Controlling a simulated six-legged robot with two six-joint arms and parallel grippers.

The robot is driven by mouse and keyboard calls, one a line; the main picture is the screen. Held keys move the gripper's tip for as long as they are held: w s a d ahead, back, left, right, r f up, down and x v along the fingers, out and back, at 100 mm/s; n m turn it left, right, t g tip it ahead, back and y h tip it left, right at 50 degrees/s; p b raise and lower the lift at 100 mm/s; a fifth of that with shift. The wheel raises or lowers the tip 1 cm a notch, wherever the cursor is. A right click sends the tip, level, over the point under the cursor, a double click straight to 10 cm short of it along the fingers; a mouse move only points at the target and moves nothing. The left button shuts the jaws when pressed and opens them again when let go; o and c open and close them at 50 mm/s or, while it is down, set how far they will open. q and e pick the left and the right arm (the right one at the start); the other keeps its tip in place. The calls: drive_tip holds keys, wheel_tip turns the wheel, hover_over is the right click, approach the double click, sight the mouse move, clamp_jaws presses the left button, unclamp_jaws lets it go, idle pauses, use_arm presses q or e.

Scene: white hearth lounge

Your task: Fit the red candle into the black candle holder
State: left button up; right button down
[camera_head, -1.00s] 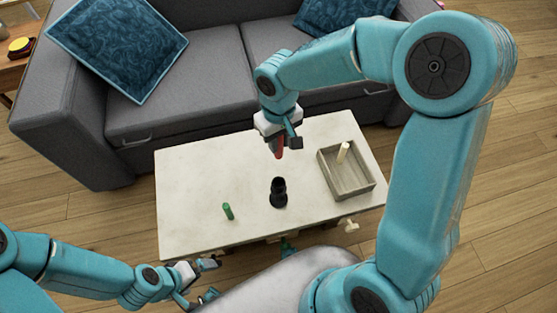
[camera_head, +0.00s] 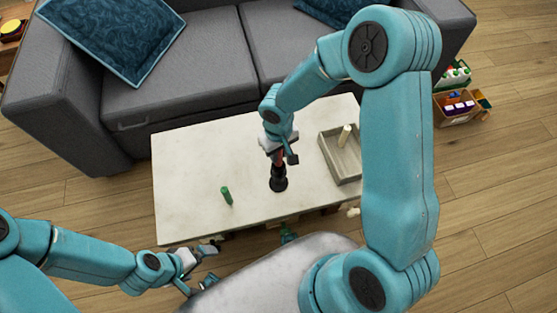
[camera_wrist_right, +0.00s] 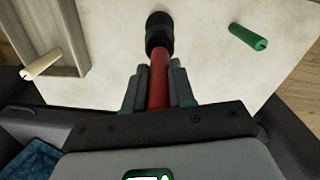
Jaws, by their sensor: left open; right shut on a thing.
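The black candle holder (camera_head: 278,181) stands upright on the pale table, and its top shows in the right wrist view (camera_wrist_right: 158,28). My right gripper (camera_head: 278,153) is shut on the red candle (camera_wrist_right: 159,82), directly above the holder. In the head view a little red (camera_head: 278,162) shows between the fingers and the holder. The candle's far end meets the holder's mouth in both views; how far it is inside cannot be told. My left gripper (camera_head: 202,266) is open and empty, off the table's front left edge.
A grey tray (camera_head: 342,171) with a cream candle (camera_head: 345,135) lies to the right, partly behind my right arm. A grey sofa (camera_head: 180,90) borders the table's back. The table's left part is clear.

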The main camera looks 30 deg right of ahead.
sight(279, 160)
wheel_tip(279, 160, down, 4)
drive_tip(key=shift+f+b, duration=0.2)
drive_tip(key=shift+b, duration=0.55)
drive_tip(key=shift+f, duration=0.15)
drive_tip(key=shift+f, duration=0.1)
drive_tip(key=c, duration=0.9)
unclamp_jaws()
drive_tip(key=shift+c, duration=0.2)
